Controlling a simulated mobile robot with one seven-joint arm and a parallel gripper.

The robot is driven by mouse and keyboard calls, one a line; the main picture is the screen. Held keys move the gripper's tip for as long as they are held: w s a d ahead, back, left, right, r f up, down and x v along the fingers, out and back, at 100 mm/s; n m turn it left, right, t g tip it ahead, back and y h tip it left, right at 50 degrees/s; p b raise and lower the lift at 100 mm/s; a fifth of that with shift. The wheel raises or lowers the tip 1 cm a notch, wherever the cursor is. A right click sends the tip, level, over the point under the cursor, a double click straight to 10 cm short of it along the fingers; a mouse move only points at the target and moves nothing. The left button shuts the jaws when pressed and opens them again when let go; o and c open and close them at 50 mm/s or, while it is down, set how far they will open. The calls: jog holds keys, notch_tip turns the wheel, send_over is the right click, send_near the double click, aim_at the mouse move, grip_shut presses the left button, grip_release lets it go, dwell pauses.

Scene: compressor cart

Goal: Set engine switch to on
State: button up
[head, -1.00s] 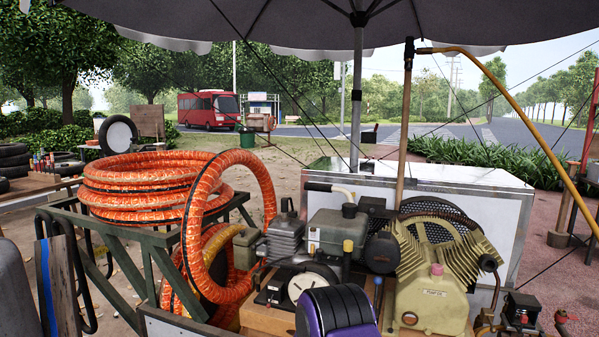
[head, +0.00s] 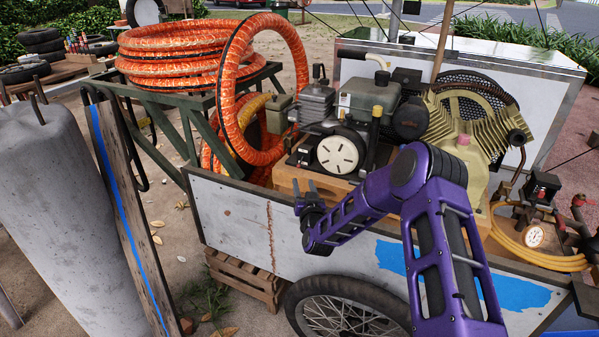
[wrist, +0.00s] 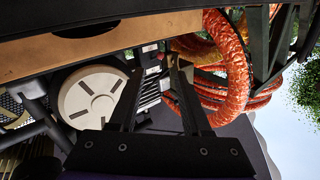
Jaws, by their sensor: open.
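The engine (head: 368,100) sits on a wooden base on the cart, with a round cream recoil cover (head: 340,152) on its near side. A small black box (head: 302,154) is at the left of this cover. It may carry the engine switch, but the switch and its position are too small to make out. My gripper (head: 306,192) is open and empty, in front of and below that box, apart from it. In the wrist view, which is upside down, the open fingers (wrist: 157,72) point toward the engine, with the cream cover (wrist: 92,97) to their left.
Orange hose coils (head: 190,55) hang and lie on a green rack left of the engine. The finned compressor (head: 470,125) stands to its right. The cart's white side panel (head: 235,215) is below my gripper. A grey cylinder (head: 60,200) and plank stand at left.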

aim_at(299, 167)
jog(key=x, duration=0.8)
jog(key=shift+w+b, duration=0.15)
jog(key=shift+b, duration=0.25)
grip_shut()
